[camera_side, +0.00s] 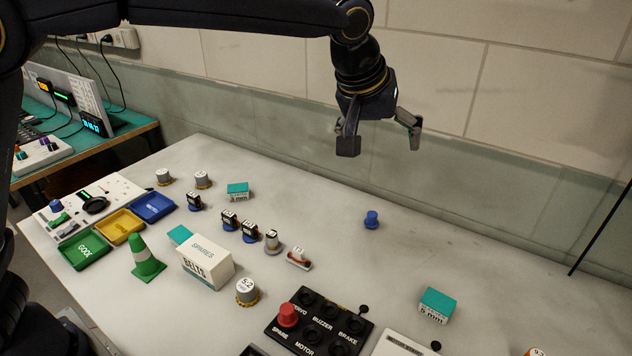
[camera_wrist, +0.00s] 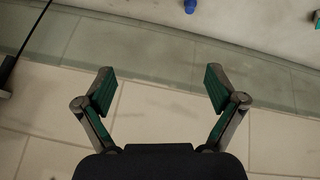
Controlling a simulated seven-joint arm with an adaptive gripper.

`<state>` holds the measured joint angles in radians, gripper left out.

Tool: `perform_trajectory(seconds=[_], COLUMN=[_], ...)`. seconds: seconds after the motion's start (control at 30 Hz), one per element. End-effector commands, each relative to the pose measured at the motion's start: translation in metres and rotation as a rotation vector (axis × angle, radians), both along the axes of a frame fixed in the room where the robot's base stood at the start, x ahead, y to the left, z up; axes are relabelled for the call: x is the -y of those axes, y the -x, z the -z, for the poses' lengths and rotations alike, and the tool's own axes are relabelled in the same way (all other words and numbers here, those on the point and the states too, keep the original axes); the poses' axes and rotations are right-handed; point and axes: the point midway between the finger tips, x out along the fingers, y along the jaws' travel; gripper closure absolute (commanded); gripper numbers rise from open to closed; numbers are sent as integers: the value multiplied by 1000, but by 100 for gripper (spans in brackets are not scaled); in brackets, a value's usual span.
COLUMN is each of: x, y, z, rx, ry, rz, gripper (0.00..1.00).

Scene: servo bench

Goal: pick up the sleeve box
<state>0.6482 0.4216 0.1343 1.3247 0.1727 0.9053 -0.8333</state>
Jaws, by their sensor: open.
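No box is readably marked as a sleeve box. Two teal-and-white boxes lie on the bench in the side view: one marked 3 mm (camera_side: 238,190) at the back left, and one marked 5 mm (camera_side: 436,305) at the front right. A plain teal piece (camera_side: 180,235) is partly hidden behind the white belts box (camera_side: 206,265). My gripper (camera_side: 381,140) is open and empty, high above the back of the bench, apart from all boxes. In the wrist view its fingers (camera_wrist: 160,88) are spread, with wall between them.
A blue knob-like part (camera_side: 371,219) stands alone below my gripper; it shows at the top of the wrist view (camera_wrist: 190,6). A green cone (camera_side: 146,258), several small motors and a black button panel (camera_side: 318,325) crowd the left and front. The bench's back right is clear.

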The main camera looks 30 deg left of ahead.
Motion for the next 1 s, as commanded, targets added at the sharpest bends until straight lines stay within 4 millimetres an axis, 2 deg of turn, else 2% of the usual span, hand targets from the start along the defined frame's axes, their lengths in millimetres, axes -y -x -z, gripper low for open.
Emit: perform_trajectory(seconds=[0.03,0.1,0.2,0.3,0.4,0.47,0.8,1.0], x=[40,82,125,144,154,155,157,158], y=[1,8,28,48,57,56,27,17], z=[31,67,114,147,158,165,236,258], rx=[-21,-41,-77,-111,-118,-119,-119,-117], ry=[-34,-77,-135,-178,-189,-189,-188,-187], rz=[54,123,204,252,276,279,278,277], gripper=[6,6,6,6,6,6,6,6])
